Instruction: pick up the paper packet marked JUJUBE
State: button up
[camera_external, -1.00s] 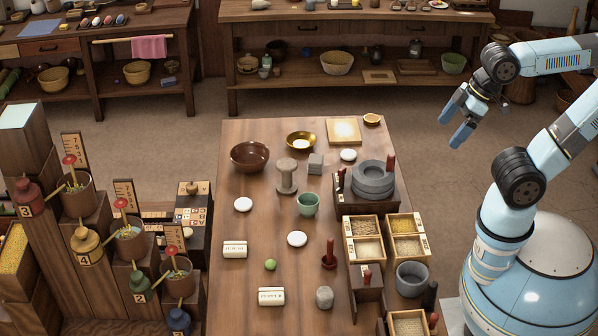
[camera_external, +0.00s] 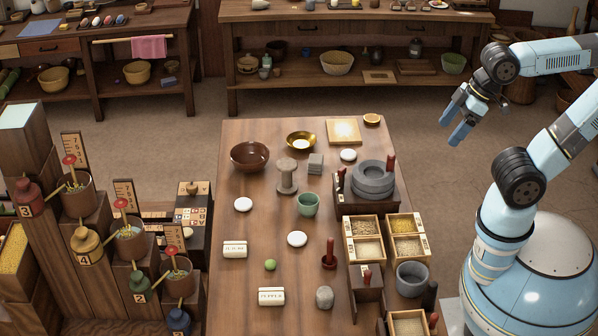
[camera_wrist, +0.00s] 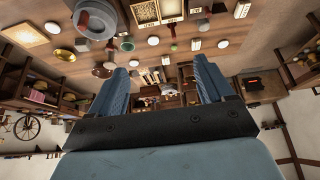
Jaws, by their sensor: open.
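The paper packet marked JUJUBE (camera_external: 235,249) is a small white packet with dark print. It lies flat near the left edge of the wooden table in the external view. The print is small and hard to read. A similar white packet (camera_external: 271,296) lies nearer the camera and seems to read PEPPER. My gripper (camera_external: 454,122) is open and empty, high beyond the table's right side and far from both packets. In the wrist view its two blue fingers (camera_wrist: 160,85) stand wide apart. Pale packets and discs show small beyond them, with no readable marks.
A green ball (camera_external: 270,264), white disc (camera_external: 297,239) and grey stone (camera_external: 324,297) lie near the packets. A green cup (camera_external: 308,204), spool (camera_external: 287,176) and brown bowl (camera_external: 250,156) stand farther back. The quern (camera_external: 372,180) and grain boxes (camera_external: 407,224) line the right side.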

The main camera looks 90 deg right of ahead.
jog(key=w+d+f+n+t, duration=0.1)
jog(key=w+f+n, duration=0.35)
jog(key=w, duration=0.55)
jog(key=w+d+f+n+t+h, duration=0.15)
jog(key=w+f+n, duration=0.35)
jog(key=w, duration=0.5)
jog(key=w+d+f+n, duration=0.2)
jog(key=w+f+n, duration=0.1)
jog(key=w+f, duration=0.55)
jog(key=n+t, duration=0.5)
jog(key=n, duration=1.7)
send_near(239, 246)
jog(key=s+d, duration=0.1)
jog(key=s+d+r+y, duration=0.1)
jog(key=s, duration=0.1)
jog(key=shift+m, duration=0.25)
jog(key=shift+w+a+f+n, duration=0.35)
jog(key=shift+a+f+n, duration=0.1)
jog(key=shift+n, duration=0.45)
jog(key=shift+t, duration=0.25)
jog(key=x, duration=0.7)
jog(key=shift+w+f, duration=0.15)
jog(key=shift+w, duration=0.25)
jog(key=shift+a+x, duration=0.15)
jog(key=shift+x, duration=1.25)
jog(key=shift+a+x, duration=0.15)
jog(key=shift+x, duration=1.25)
